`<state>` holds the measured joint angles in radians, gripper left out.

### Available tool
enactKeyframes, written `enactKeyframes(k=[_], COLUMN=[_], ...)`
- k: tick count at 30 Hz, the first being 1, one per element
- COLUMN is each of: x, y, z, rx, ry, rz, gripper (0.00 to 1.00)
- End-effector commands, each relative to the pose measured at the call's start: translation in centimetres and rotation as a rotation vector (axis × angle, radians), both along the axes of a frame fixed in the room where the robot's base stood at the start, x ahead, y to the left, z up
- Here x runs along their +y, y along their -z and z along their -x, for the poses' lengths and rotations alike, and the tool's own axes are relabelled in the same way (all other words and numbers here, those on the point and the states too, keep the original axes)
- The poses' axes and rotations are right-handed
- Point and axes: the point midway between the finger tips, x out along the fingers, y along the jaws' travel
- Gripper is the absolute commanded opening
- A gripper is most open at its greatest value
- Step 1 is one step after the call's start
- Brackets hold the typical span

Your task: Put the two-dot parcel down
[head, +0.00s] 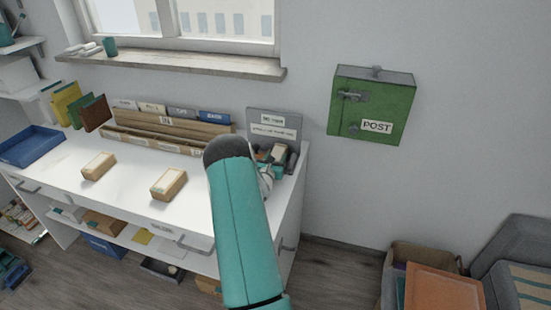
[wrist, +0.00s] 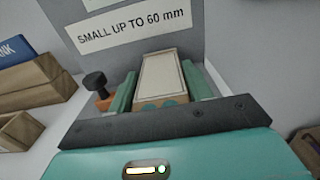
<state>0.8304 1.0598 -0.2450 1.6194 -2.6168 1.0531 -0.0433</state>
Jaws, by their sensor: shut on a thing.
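A small tan parcel with a pale top (wrist: 160,76) is between the two green fingers of my gripper (wrist: 160,88) in the wrist view. Teal dots show on its near end, partly cut off by my gripper's dark edge. The parcel is in front of a grey sign board (wrist: 200,30) reading "SMALL UP TO 60 mm". In the head view the same board (head: 273,124) stands at the desk's right end, and my arm hides most of my gripper and what it holds. I cannot tell whether the parcel's underside touches anything.
Two other parcels, one left (head: 98,166) and one nearer the middle (head: 168,184), lie on the white desk (head: 130,205). A wooden sorter (head: 165,135) lines the back. An orange part with a black knob (wrist: 97,84) is just left of my gripper. A green post box (head: 371,106) hangs right.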

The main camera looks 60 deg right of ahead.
Motion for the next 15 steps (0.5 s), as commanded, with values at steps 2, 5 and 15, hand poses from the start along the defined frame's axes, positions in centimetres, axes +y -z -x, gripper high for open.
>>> enactKeyframes(k=[2, 5, 15], x=[-0.07, -0.06, -0.02], y=[0.15, 0.08, 0.42], z=[0.00, -0.02, -0.01], rx=[-0.001, -0.001, -0.001], ry=[0.000, 0.000, 0.000], rz=[0.003, 0.003, 0.002], gripper=[0.21, 0.21, 0.72])
